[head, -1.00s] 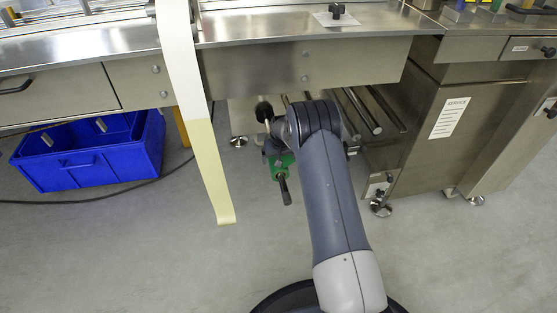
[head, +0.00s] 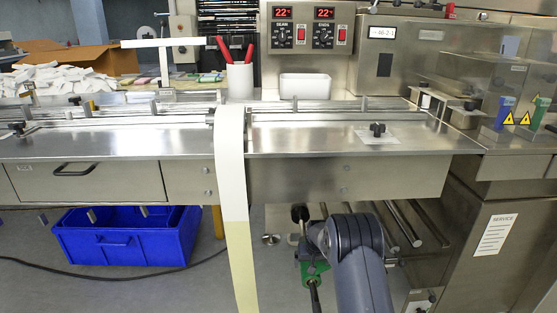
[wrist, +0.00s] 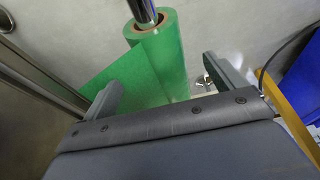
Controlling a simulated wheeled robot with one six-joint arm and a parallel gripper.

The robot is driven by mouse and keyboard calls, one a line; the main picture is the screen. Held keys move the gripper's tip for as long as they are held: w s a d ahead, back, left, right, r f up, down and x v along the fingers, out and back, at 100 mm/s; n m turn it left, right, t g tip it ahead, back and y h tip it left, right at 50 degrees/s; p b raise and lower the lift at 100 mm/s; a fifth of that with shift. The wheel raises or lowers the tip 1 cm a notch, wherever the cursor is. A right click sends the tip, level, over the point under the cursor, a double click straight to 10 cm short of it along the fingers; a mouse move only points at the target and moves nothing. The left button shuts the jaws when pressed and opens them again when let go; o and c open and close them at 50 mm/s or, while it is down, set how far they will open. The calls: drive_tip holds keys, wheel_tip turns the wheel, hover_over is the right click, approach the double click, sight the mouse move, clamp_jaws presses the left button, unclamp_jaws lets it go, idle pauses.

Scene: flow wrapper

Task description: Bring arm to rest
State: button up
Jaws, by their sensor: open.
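My gripper (wrist: 160,86) is open in the wrist view, its two grey fingers apart with nothing held between them. A roll of green film (wrist: 155,52) on a bright metal shaft (wrist: 142,12) lies beyond the fingers, with a loose sheet of film running off to the left. Whether a finger touches the film I cannot tell. In the head view my arm (head: 358,262) reaches low in front of the machine, below the table's front panel. A small green part (head: 314,273) shows beside its end; the fingers cannot be made out there.
The steel table (head: 290,143) and its front panel stand above my arm. A cream strip (head: 232,190) hangs down left of the arm. A blue crate (head: 128,243) sits on the floor at left. Metal rollers (head: 404,224) and a service-labelled cabinet (head: 478,255) are at right.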

sight(311, 276)
drive_tip(key=b+x, duration=0.3)
drive_tip(key=x, duration=0.4)
drive_tip(key=shift+f, duration=0.35)
drive_tip(key=shift+s+r, duration=0.15)
drive_tip(key=shift+s, duration=0.9)
drive_tip(key=shift+w, duration=0.1)
drive_tip(key=shift+w, duration=0.55)
drive_tip(key=p+v, duration=0.1)
drive_tip(key=v, duration=0.2)
drive_tip(key=p+v, duration=0.2)
drive_tip(key=v, duration=0.2)
drive_tip(key=w+p+v, duration=0.1)
drive_tip(key=p+v, duration=0.1)
drive_tip(key=v, duration=0.1)
drive_tip(key=shift+r, duration=0.35)
drive_tip(key=b+x, duration=0.1)
drive_tip(key=x, duration=0.3)
drive_tip(key=b+x, duration=0.2)
drive_tip(key=x, duration=0.1)
drive_tip(key=b+x, duration=0.2)
drive_tip(key=x, duration=0.2)
drive_tip(key=shift+s+f, duration=0.15)
drive_tip(key=shift+f, duration=0.2)
drive_tip(key=s+p, duration=0.1)
drive_tip(key=s, duration=2.1)
drive_tip(key=shift+s+r+p, duration=0.3)
drive_tip(key=shift+r, duration=0.2)
